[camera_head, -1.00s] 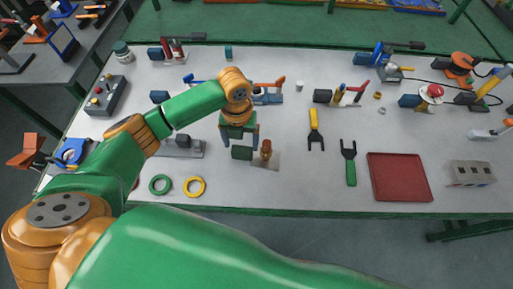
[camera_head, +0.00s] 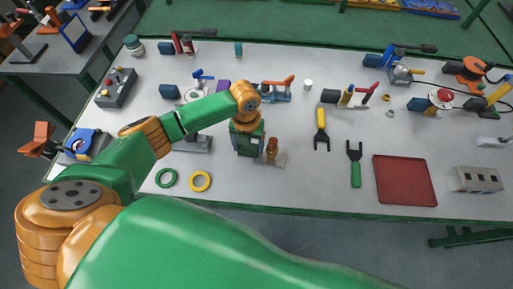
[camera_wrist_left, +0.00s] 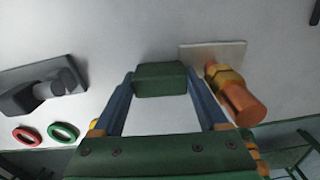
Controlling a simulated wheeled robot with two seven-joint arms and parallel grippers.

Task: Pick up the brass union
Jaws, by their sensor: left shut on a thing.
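A brass-coloured nut with a copper-orange cylinder (camera_head: 272,146) stands on a small pale plate (camera_head: 279,158) near the table's front edge. It also shows in the left wrist view (camera_wrist_left: 235,95), just outside the right-hand finger. I cannot tell whether the finger touches it. My left gripper (camera_wrist_left: 161,82) is shut on a dark green block (camera_wrist_left: 160,80), which sits between its two blue fingers. In the head view the gripper (camera_head: 249,149) is low over the table, just left of the brass piece, and largely hides the block. My right gripper is not in view.
A red tray (camera_head: 404,181) and green and yellow fork-ended tools lie to the right. Green and yellow rings (camera_head: 200,181) and a grey fixture lie to the left. A small brass ring (camera_head: 390,98) lies further right.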

